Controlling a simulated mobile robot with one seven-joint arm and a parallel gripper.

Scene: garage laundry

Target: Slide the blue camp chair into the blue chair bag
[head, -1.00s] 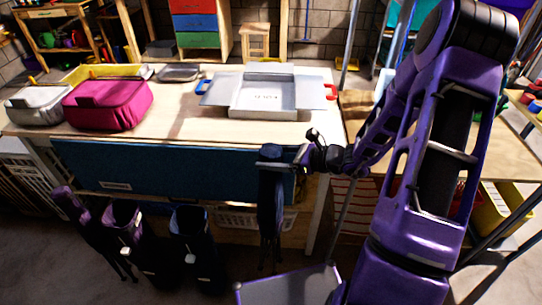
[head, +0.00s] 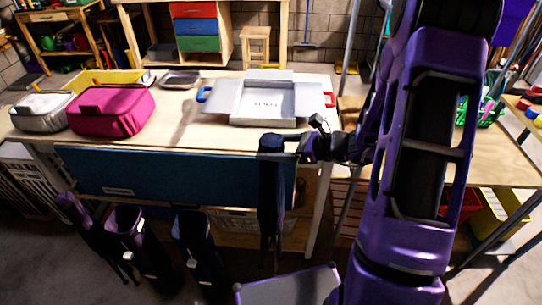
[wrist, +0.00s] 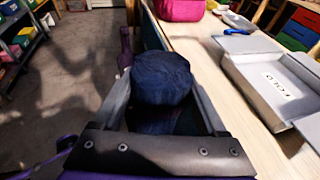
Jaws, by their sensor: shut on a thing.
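The folded blue camp chair (head: 270,195) hangs upright in front of the table, its lower end above the floor. My gripper (head: 291,147) is shut on its upper part. In the wrist view the chair's rounded dark blue top (wrist: 161,78) fills the space between the fingers. The blue chair bag (head: 197,250) stands upright on the floor to the left of the chair, apart from it. Its open top faces up and its inside is dark.
A purple bag (head: 128,225) and a folded purple chair (head: 72,210) stand further left. The wooden table (head: 185,120) with a hanging blue panel (head: 170,178) is behind. It holds a pink case (head: 112,110) and an open grey box (head: 262,102). A low platform (head: 288,290) is in front.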

